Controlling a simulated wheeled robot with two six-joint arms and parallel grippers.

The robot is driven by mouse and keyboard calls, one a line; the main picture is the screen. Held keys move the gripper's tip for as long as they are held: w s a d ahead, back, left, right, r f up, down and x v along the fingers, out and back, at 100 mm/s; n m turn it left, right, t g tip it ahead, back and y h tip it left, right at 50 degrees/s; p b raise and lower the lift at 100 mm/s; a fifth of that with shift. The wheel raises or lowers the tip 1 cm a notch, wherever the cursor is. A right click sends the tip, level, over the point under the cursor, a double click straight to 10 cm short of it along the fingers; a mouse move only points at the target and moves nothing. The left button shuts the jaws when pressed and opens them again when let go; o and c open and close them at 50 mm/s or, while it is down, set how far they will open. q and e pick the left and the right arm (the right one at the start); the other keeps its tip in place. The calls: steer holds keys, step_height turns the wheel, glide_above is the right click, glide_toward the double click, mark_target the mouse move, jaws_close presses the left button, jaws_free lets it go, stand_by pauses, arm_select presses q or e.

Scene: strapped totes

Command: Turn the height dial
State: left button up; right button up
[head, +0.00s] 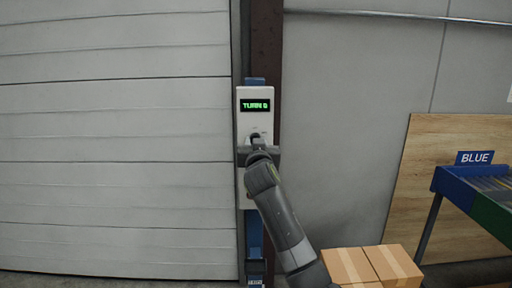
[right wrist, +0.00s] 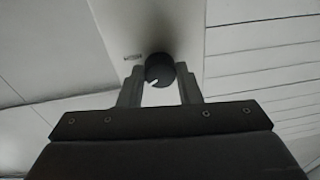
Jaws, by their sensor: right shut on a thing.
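The height dial (right wrist: 159,70) is a dark round knob with a white pointer mark, on a pale control panel (head: 255,102). The panel is fixed to a blue post and has a small display (head: 255,105) with green text that seems to read "TURN 0"; the last character is unclear. My right gripper (right wrist: 160,88) is shut on the dial, with one finger at each side of it. In the head view my right gripper (head: 257,143) covers most of the dial. My left gripper is not in view.
Taped cardboard boxes (head: 352,266) stand at the lower right. A conveyor (head: 480,195) with a "BLUE" sign (head: 474,157) stands at the right, with a wooden board (head: 425,165) behind it. A ribbed pale door (head: 115,140) fills the left. Open space lies before it.

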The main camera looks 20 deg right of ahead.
steer(key=o, duration=1)
steer(key=b+v, duration=0.3)
steer(key=v, duration=1.4)
steer(key=shift+s+a, duration=0.15)
